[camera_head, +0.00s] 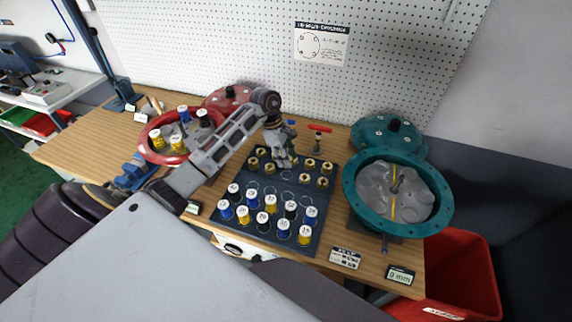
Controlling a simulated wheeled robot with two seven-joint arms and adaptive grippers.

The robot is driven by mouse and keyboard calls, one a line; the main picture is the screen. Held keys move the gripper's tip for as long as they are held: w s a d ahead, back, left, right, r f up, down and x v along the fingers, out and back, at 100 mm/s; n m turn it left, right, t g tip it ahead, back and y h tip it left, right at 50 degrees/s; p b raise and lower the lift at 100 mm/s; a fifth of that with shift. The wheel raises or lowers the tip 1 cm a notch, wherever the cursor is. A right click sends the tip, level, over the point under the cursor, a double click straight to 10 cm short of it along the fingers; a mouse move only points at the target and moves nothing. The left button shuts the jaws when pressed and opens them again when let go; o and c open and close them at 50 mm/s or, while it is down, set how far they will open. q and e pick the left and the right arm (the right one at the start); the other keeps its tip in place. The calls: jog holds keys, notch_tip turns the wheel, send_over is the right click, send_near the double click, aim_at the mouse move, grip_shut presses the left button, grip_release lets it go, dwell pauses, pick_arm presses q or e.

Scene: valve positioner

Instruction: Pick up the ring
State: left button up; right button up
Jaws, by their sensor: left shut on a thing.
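Several brass rings stand in the back part of a dark tray (318,215), such as one ring (305,181) at the right and one ring (254,163) at the left. My left gripper (285,162) points down among the brass rings at the middle of this group. It is shut on a ring, which the fingers mostly hide; I cannot tell whether this ring still touches the tray. My right gripper is not in view.
White-topped blue, yellow and black cylinders (270,203) fill the tray's front. A teal round housing (433,226) stands at right, a red one (147,150) at left. A red-handled valve (318,130) stands behind the tray. A red bin (478,275) is beyond the right edge.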

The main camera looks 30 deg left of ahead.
pick_arm(q)
notch_tip(320, 180, up, 4)
jog(key=shift+f, duration=0.1)
jog(key=shift+d, duration=0.15)
dwell(0.6)
